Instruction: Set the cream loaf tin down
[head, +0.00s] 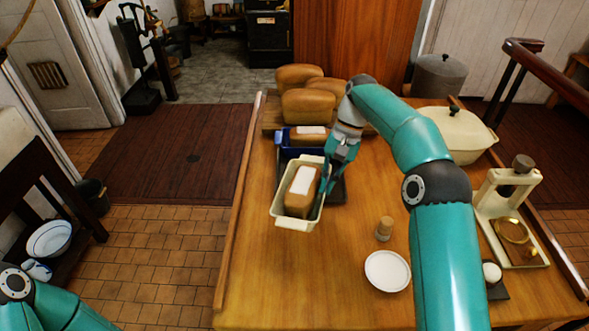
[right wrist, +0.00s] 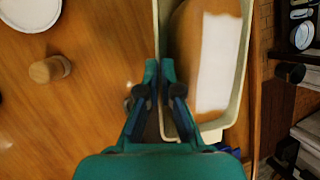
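The cream loaf tin (head: 291,222) is at the left of the wooden table in the head view, with a brown loaf (head: 298,205) carrying a white label inside it. It also shows in the right wrist view (right wrist: 244,55). My right gripper (right wrist: 161,72) has its fingers close together on the tin's long side wall, one on each side of the rim. In the head view the right gripper (head: 326,178) is at the tin's right side. Whether the tin's base touches the table is hard to tell. My left gripper is out of view.
A dark tray (head: 339,192) lies partly behind the tin, beside a blue tin (head: 282,154) with another labelled loaf. Several loaves (head: 307,106) stand at the back. A white plate (head: 387,271) and wooden shaker (head: 384,229) are to the right. The front left tabletop is clear.

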